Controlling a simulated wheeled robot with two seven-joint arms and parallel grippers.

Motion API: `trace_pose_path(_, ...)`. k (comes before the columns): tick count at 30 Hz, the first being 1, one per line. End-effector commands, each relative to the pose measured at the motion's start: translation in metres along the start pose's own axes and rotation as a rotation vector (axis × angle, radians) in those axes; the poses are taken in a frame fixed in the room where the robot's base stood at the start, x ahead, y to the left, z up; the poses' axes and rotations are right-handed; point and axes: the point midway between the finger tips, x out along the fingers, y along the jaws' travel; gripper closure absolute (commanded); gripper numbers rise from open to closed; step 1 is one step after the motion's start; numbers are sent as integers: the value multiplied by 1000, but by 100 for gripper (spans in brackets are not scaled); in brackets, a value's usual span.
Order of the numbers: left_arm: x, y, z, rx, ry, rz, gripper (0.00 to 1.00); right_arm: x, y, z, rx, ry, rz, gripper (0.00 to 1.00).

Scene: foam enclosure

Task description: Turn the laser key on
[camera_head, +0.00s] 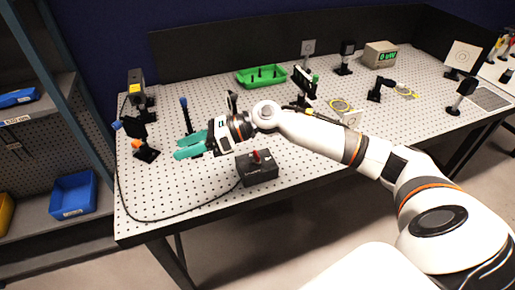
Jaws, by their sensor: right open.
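A black box (258,173) with a cable at its left side sits near the front edge of the perforated table. A small red key or knob (257,156) stands on its top; its exact turn angle is too small to tell. My right arm reaches in from the right, passing behind the box in the picture. My right gripper (178,147) has two teal fingers that point left, with a gap between them. It is open and appears empty, to the left of the box and apart from it. My left gripper is not in view.
A green tray (262,77) lies at the back. Black optical mounts (146,151) stand at the left of the perforated table (190,203), with others along the back and right. The front left surface is free except for the cable.

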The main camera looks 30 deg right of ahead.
Motion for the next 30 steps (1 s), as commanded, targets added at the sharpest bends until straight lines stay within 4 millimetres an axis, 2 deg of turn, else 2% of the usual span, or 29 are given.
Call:
trace_pose_path(3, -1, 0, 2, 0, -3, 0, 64, -53, 32, 16, -226, -313, 25, 49)
trace_pose_path(5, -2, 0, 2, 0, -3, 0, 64, -85, 46, 24, -300, -466, 35, 49)
trace_pose_path(6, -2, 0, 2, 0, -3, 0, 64, -107, 55, 28, -336, -559, 41, 49)
trace_pose_path(9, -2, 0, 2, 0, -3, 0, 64, -158, 69, 35, -384, -750, 53, 49)
trace_pose_path(13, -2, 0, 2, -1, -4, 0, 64, -202, 77, 38, -396, -897, 58, 49)
trace_pose_path(16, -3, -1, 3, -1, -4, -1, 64, -215, 78, 40, -395, -941, 57, 49)
trace_pose_path(19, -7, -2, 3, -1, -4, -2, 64, -212, 79, 46, -393, -949, 53, 49)
trace_pose_path(23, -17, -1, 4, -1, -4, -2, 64, -200, 83, 61, -392, -948, 51, 49)
trace_pose_path(30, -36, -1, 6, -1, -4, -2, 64, -170, 93, 98, -391, -945, 51, 49)
